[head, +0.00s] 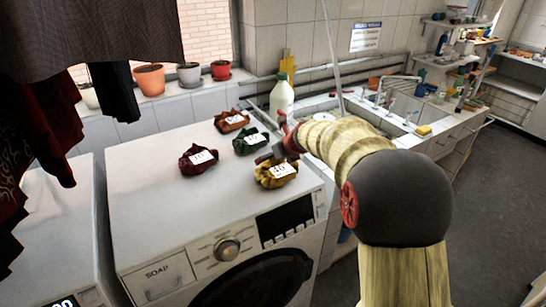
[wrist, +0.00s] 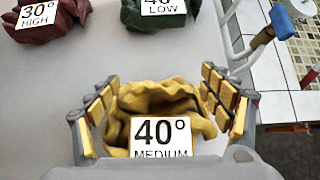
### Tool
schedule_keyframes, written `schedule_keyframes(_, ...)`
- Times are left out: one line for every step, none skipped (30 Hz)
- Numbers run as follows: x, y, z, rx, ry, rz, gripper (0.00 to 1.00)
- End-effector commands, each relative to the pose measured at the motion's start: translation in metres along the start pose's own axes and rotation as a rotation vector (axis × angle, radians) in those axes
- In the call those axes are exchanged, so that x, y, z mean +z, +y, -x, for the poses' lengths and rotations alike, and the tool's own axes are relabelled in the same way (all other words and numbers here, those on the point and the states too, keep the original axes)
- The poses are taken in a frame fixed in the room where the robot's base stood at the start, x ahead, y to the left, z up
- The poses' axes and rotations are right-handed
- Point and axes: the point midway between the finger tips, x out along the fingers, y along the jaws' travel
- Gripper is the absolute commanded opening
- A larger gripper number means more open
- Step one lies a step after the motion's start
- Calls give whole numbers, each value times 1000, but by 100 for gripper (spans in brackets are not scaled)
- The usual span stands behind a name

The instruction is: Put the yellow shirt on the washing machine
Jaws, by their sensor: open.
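The yellow shirt (head: 284,182) is a crumpled bundle with a white "40" label. It sits on the white top of the washing machine (head: 150,209), near its front right edge. My gripper (head: 277,152) is just above and behind it. In the wrist view the yellow shirt (wrist: 160,98) lies between the two spread fingers of my gripper (wrist: 162,108), its label reading "40° MEDIUM". The gripper is open; I cannot tell whether a finger touches the cloth.
Dark red (head: 198,159), green (head: 251,142) and orange-brown (head: 231,121) labelled bundles sit on the same top. A white bottle (head: 282,101) stands behind them, beside the sink counter. Dark clothes (head: 30,130) hang at the left. The top's front left is clear.

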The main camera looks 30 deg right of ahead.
Motion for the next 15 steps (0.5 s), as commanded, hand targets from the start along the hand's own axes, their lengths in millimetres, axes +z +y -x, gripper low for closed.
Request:
schedule_keyframes(0,0,0,0,0,0,80)
schedule_keyframes(0,0,0,0,0,0,80)
schedule_keyframes(0,0,0,0,0,0,80)
schedule_keyframes(0,0,0,0,0,0,80)
schedule_keyframes(1,0,1,0,0,0,80)
schedule_keyframes(2,0,2,0,-1,1,80)
schedule_keyframes(4,0,4,0,-1,1,80)
schedule_keyframes(3,0,7,0,-1,0,80)
schedule_keyframes(4,-1,12,-1,-1,0,80)
schedule_keyframes(4,-1,17,-1,-1,0,80)
schedule_keyframes(4,0,22,-1,-1,-1,80)
schedule_keyframes(5,0,30,-1,-2,-1,80)
schedule_keyframes(6,0,36,-1,-2,-1,80)
schedule_keyframes(6,0,43,-1,-3,0,80)
schedule_keyframes(6,-1,51,-2,-3,0,80)
